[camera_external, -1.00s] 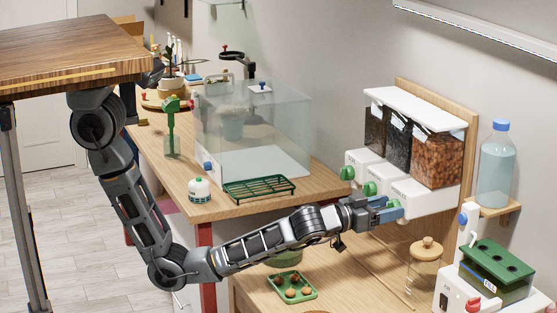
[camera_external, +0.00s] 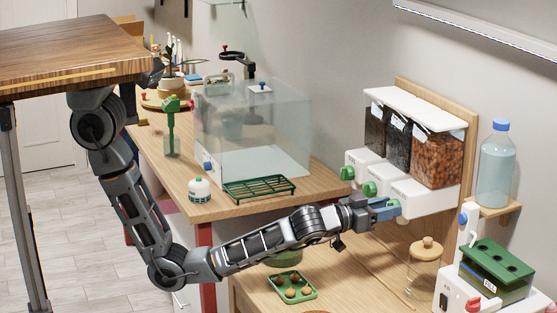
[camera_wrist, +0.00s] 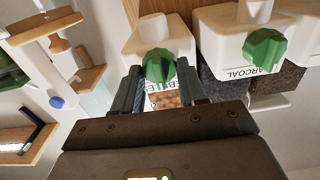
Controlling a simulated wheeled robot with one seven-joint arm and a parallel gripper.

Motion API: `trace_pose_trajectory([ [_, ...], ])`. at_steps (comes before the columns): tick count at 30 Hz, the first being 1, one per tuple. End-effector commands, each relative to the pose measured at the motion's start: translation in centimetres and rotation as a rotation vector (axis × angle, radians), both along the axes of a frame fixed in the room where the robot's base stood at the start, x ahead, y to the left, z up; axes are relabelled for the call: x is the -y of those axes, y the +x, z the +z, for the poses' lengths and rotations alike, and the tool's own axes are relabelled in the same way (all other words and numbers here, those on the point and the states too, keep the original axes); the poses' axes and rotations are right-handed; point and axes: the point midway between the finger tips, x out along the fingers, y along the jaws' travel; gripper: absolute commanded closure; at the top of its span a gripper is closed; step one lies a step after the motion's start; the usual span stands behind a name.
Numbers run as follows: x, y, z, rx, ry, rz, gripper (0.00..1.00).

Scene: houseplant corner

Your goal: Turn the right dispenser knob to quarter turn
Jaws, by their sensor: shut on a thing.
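The right dispenser (camera_external: 421,200) is a white housing under a clear bin of brown pebbles. Its green knob (camera_wrist: 158,65) sits between the fingers of my gripper (camera_wrist: 160,74) in the wrist view. My gripper (camera_external: 386,212) is shut on this knob, with its fingers on either side. In the external view the fingers hide most of the knob, and only a little green shows at their tips. The pebbles label is partly covered by the gripper in the wrist view. I cannot read the knob's exact angle.
The charcoal dispenser's green knob (camera_wrist: 264,47) is close beside the held one. Another green knob (camera_external: 347,173) is farther left. Below stand a glass jar with a wooden lid (camera_external: 425,250) and a green tray (camera_external: 293,288). A water bottle (camera_external: 497,165) is at right.

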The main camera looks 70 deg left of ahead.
Motion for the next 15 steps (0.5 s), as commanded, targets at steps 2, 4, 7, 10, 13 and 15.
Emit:
trace_pose_trajectory([
  [2,0.09,-0.03,-0.01,0.0,0.025,-0.002,0.89],
  [4,0.11,-0.03,-0.01,0.0,0.058,-0.002,0.89],
  [7,0.1,-0.02,-0.01,0.0,0.121,-0.001,0.89],
  [10,0.08,0.0,0.0,0.0,0.201,0.0,0.89],
  [13,0.17,-0.02,0.01,0.0,0.293,-0.002,0.89],
  [15,0.16,-0.01,0.01,-0.001,0.36,-0.001,0.89],
])
